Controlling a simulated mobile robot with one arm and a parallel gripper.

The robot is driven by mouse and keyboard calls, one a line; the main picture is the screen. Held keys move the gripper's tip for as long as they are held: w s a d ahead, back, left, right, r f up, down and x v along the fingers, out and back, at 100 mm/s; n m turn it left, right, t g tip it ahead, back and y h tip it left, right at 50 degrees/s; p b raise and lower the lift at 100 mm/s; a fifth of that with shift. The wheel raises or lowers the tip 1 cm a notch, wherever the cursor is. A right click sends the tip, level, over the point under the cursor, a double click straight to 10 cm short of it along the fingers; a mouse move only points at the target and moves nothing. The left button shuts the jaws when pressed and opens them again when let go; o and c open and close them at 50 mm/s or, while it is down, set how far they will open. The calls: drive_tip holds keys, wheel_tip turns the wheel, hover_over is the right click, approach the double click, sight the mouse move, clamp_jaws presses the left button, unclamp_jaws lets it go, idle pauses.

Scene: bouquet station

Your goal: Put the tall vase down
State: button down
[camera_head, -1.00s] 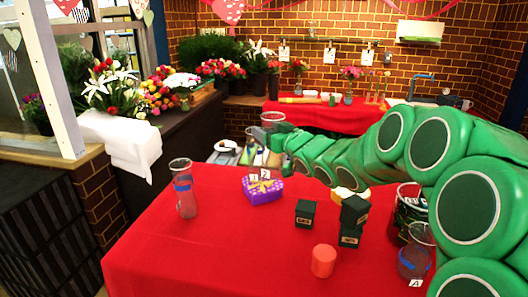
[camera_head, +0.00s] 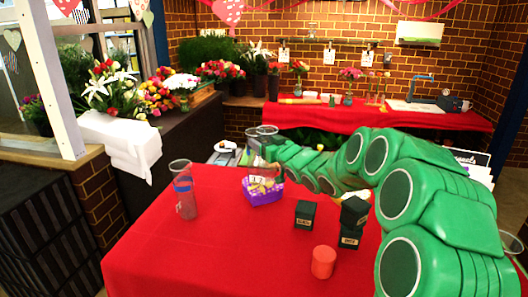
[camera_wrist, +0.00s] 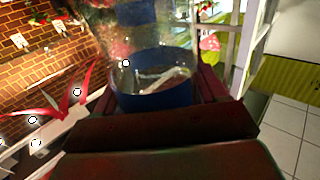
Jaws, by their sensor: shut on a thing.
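My gripper (camera_wrist: 160,98) is shut on a clear glass vase with a blue band (camera_wrist: 150,62), which fills the upper middle of the wrist view.
Dark green boxes (camera_head: 305,214) and a stack of two more (camera_head: 354,213) stand right of the middle, with a red cylinder (camera_head: 323,262) in front. The table's front left is clear. My arm hides the right side. Flowers (camera_head: 120,90) fill the back-left counter.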

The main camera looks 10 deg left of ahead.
drive_tip(key=shift+w+a+f, duration=0.1)
drive_tip(key=shift+w+f, duration=0.05)
drive_tip(key=shift+f, duration=0.75)
drive_tip(key=shift+w+f, duration=0.1)
drive_tip(key=shift+f, duration=0.85)
drive_tip(key=shift+c, duration=0.4)
unclamp_jaws()
drive_tip(key=v, duration=1.2)
